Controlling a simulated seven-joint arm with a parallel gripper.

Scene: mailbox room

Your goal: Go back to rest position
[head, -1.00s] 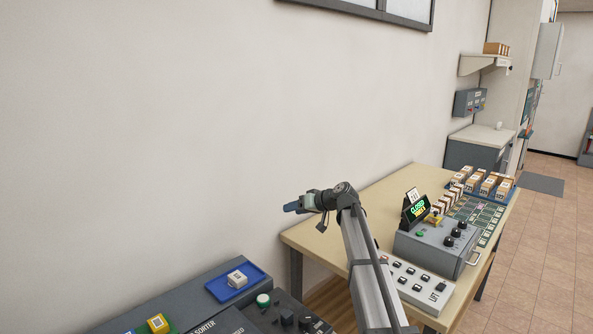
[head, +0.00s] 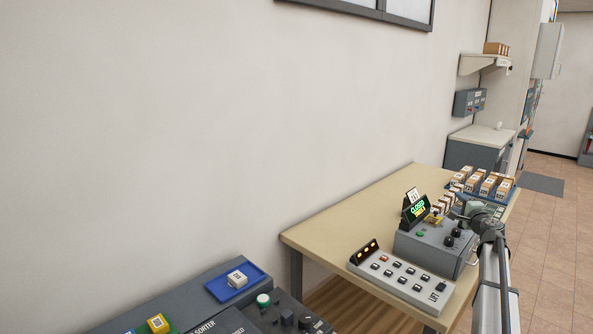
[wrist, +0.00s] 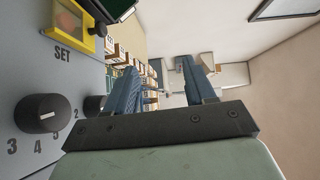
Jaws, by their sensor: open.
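My gripper (wrist: 166,82) shows in the wrist view with its two blue-grey fingers apart and nothing between them. In the head view my arm reaches up at the right, and its end is beside the grey control box (head: 432,246) on the table. The fingers themselves are hard to make out there. In the wrist view the box's face, with a black dial and a yellow SET switch (wrist: 68,20), is close on the left of the gripper. I cannot tell whether it touches.
A sorter with a blue tray (head: 238,283) stands at lower left. The space between sorter and wall above is clear.

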